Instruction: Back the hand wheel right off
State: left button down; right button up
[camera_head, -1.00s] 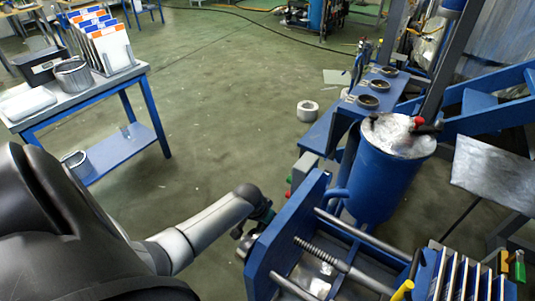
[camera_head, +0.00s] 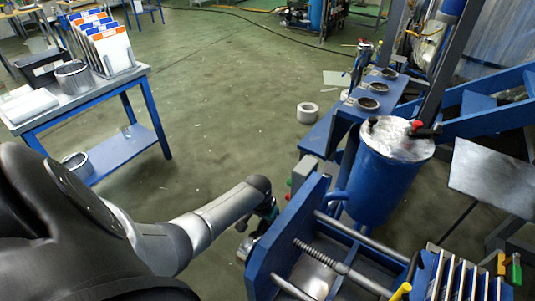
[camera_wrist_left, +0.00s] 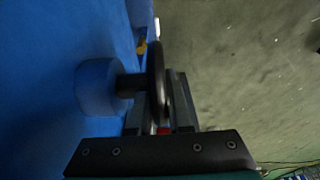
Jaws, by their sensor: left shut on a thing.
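The hand wheel (camera_wrist_left: 156,82) shows edge-on in the left wrist view as a dark disc on a short dark shaft. The shaft comes out of a round blue boss (camera_wrist_left: 97,87) on the blue end plate of the press. My left gripper (camera_wrist_left: 165,105) is shut on the wheel's rim, with a finger on its right side. In the head view my left gripper (camera_head: 252,238) is at the outer left face of the end plate (camera_head: 283,240), and the wheel is mostly hidden there. A threaded screw (camera_head: 322,256) runs inward from the plate. My right gripper is out of view.
Guide rods (camera_head: 360,238) and a stack of plates (camera_head: 455,280) lie right of the end plate. A blue drum (camera_head: 385,185) stands behind. A blue side table (camera_head: 105,98) is at the left. Open floor (camera_head: 225,110) lies between.

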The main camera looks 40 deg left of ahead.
pick_arm(q)
jog(key=shift+s+f+g+b, duration=0.15)
jog(key=shift+g+b, duration=0.2)
jog(key=shift+g, duration=0.75)
jog(key=c, duration=0.8)
grip_release()
jog(key=shift+c, duration=0.2)
notch_tip(320, 180, up, 14)
jog(key=p, duration=0.6)
jog(key=shift+r, duration=0.65)
